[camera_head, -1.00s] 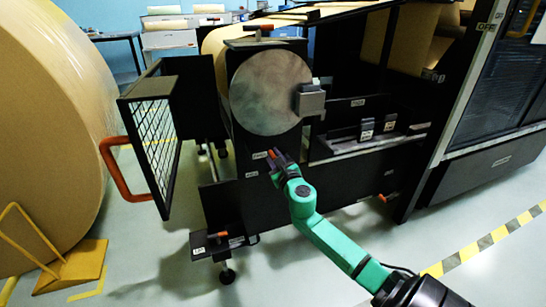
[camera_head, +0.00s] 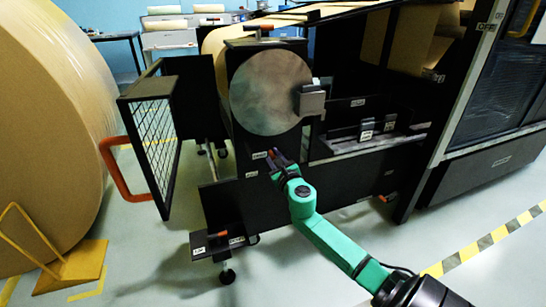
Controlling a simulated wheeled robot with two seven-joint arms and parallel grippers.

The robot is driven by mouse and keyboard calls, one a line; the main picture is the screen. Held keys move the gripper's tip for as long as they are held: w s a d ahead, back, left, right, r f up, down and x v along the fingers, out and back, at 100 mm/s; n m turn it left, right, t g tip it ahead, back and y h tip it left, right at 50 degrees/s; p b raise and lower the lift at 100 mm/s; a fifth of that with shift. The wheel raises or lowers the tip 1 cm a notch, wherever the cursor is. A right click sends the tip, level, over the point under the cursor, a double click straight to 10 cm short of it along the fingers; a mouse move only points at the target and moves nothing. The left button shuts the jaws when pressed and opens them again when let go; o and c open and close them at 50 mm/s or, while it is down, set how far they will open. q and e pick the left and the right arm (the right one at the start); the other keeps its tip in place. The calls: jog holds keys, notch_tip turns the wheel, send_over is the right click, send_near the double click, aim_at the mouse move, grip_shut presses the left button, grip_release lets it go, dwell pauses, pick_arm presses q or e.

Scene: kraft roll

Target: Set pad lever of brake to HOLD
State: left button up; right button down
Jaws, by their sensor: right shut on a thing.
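The brake has a large grey metal disc (camera_head: 270,92) on a black stand, with a grey block (camera_head: 311,101) at the disc's right edge. Below the disc, my right gripper (camera_head: 277,156) is shut on the pad lever, of which a small reddish-orange bit (camera_head: 273,154) shows between the fingers. The fingers hide most of the lever, so its exact setting cannot be told. A small white label (camera_head: 259,155) sits just left of the fingers, and another one lies lower; both are too small to read. My left gripper is not in view.
An open mesh guard (camera_head: 155,140) with an orange handle (camera_head: 118,168) stands left of the brake. A huge kraft roll (camera_head: 50,130) fills the left side. Another small orange-tipped lever (camera_head: 217,235) is on the low black bracket. Floor at the front is clear.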

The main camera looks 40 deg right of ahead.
jog(key=shift+a+f, duration=0.2)
jog(key=shift+f, duration=0.1)
jog(key=f+n, duration=0.1)
jog(key=n, duration=0.1)
jog(key=f+n, duration=0.1)
jog(key=n, duration=0.1)
jog(key=a+f+n, duration=0.1)
jog(key=shift+w+a+f+n, duration=0.1)
jog(key=shift+w+f+n, duration=0.15)
jog(key=shift+f+n, duration=0.15)
notch_tip(320, 180, down, 2)
jog(key=n+p, duration=0.1)
jog(key=n, duration=0.2)
jog(key=shift+f, duration=0.15)
jog(key=shift+s+d+f+n, duration=0.1)
jog(key=shift+d+f+n, duration=0.1)
jog(key=shift+f+n, duration=0.5)
jog(key=shift+s+d+f+n, duration=0.15)
jog(key=shift+f+n, duration=0.2)
jog(key=shift+n, duration=0.55)
jog(key=c, duration=0.7)
grip_release()
jog(key=shift+d, duration=0.15)
